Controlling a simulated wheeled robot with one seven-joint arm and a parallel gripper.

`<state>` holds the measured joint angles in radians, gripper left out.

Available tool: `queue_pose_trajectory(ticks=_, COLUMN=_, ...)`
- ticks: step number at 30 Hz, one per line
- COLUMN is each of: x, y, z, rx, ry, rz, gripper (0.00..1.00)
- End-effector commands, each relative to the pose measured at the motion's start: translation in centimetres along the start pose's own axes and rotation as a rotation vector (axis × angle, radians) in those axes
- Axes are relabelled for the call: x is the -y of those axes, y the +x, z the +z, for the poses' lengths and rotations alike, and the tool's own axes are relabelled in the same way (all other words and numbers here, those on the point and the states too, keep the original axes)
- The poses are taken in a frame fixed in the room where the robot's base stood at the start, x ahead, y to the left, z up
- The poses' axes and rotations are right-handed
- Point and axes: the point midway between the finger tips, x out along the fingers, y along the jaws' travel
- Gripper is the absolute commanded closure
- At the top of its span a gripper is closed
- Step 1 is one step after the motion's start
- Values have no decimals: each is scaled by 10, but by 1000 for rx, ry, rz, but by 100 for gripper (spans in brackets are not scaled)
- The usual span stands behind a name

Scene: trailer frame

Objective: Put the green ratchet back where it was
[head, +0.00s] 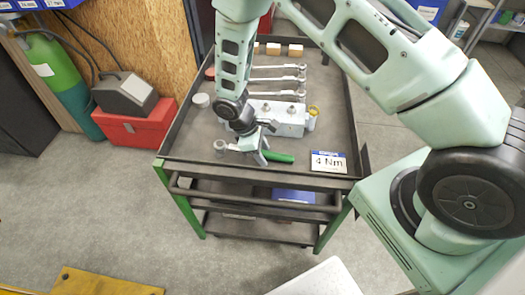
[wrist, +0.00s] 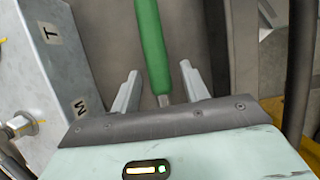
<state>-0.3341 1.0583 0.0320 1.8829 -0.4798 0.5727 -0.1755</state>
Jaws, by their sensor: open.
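The green ratchet (head: 279,157) lies on the cart's top tray (head: 190,140) near its front edge. Its green handle points right and its round metal head (head: 221,147) points left. My gripper (head: 257,157) is low over the ratchet, pointing down, with its fingers apart. In the wrist view, the green handle (wrist: 152,45) runs up from between the open fingers (wrist: 159,86), and the metal shank shows between them. Neither finger visibly touches it. The ratchet head is hidden under my gripper in the wrist view.
A silver block (head: 285,123) with fittings on top stands just behind the ratchet; its labelled side (wrist: 55,40) is at the left in the wrist view. A "4 Nm" sign (head: 328,161) stands to the right. Several wrenches (head: 278,80) lie further back. Raised rims edge the tray.

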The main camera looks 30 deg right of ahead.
Motion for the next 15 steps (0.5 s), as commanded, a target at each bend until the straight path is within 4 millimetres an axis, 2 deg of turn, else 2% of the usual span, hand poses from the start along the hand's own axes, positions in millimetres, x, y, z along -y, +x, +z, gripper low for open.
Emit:
queue_pose_trajectory(ticks=5, x=-1, y=-21, z=-1, rx=-4, ry=1, rz=3, gripper=55)
queue_pose_trajectory(ticks=15, x=-1, y=-91, z=-1, rx=-5, ry=1, rz=2, gripper=55)
